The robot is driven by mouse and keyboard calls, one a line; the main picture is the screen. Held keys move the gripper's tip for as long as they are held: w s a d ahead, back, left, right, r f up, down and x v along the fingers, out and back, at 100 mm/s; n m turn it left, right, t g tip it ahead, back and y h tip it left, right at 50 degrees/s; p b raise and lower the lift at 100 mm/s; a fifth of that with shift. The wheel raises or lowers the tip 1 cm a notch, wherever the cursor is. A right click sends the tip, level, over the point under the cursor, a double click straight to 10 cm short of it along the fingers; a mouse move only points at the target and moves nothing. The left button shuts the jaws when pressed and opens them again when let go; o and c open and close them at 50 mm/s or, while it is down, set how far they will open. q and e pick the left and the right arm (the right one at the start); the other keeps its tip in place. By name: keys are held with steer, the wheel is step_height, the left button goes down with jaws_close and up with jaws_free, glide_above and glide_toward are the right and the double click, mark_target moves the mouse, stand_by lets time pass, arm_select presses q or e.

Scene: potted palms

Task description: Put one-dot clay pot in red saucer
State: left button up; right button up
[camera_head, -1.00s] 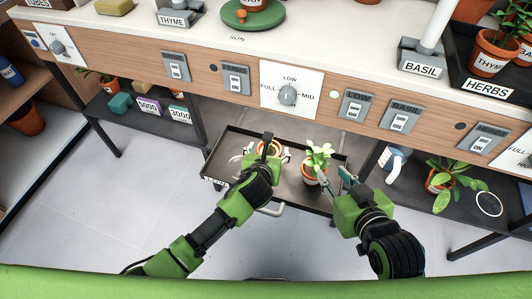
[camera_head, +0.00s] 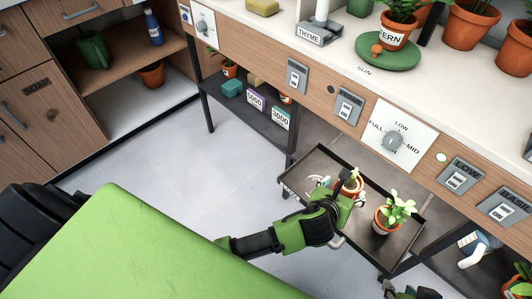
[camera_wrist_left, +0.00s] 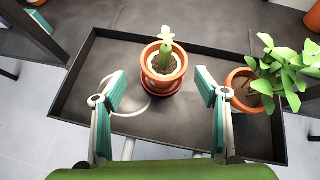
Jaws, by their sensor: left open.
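A small clay pot (camera_wrist_left: 160,78) with a green cactus stands on the black tray in the left wrist view, with a dark red saucer (camera_wrist_left: 163,90) showing beneath it. I cannot make out any dots on the pot. My left gripper (camera_wrist_left: 162,84) is open, its teal fingers apart to the left and right of this pot's near side, without visible contact. In the head view my left gripper (camera_head: 346,188) is over the tray and partly hides the pot. Only a piece of my right gripper (camera_head: 392,289) shows at the bottom edge; its fingers are not clear.
A second clay pot (camera_head: 381,222) with a leafy plant stands on the right of the tray (camera_head: 375,251). A pale loop (camera_wrist_left: 116,99) lies on the tray's left. The shelf frame (camera_head: 293,139) and wooden counter front (camera_head: 370,92) rise behind. Open floor (camera_head: 190,170) lies left.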

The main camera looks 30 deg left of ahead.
arm_select(q)
steer(key=s+a+n, duration=0.1)
steer(key=s+n, duration=0.1)
steer(key=n, duration=0.1)
steer(key=s+a+n+g, duration=0.1)
steer(key=a+n, duration=0.1)
steer(key=n, duration=0.2)
steer(key=s+a+n, duration=0.2)
steer(key=n, duration=0.1)
steer(key=shift+s+f+g, duration=0.1)
steer(key=shift+s+g, duration=0.2)
steer(key=shift+s, duration=0.05)
steer(key=s+a+r+n+g, duration=0.1)
steer(key=s+a+n, duration=0.5)
steer(key=n, duration=0.6)
steer(key=s+a+r+n+g, duration=0.2)
steer(key=s+a+n, duration=0.4)
steer(key=s+n, duration=0.3)
steer(key=n, duration=0.3)
steer(key=shift+s+a+r+y, duration=0.2)
steer(key=shift+s+a+y, duration=0.15)
steer(key=shift+a+y, duration=0.05)
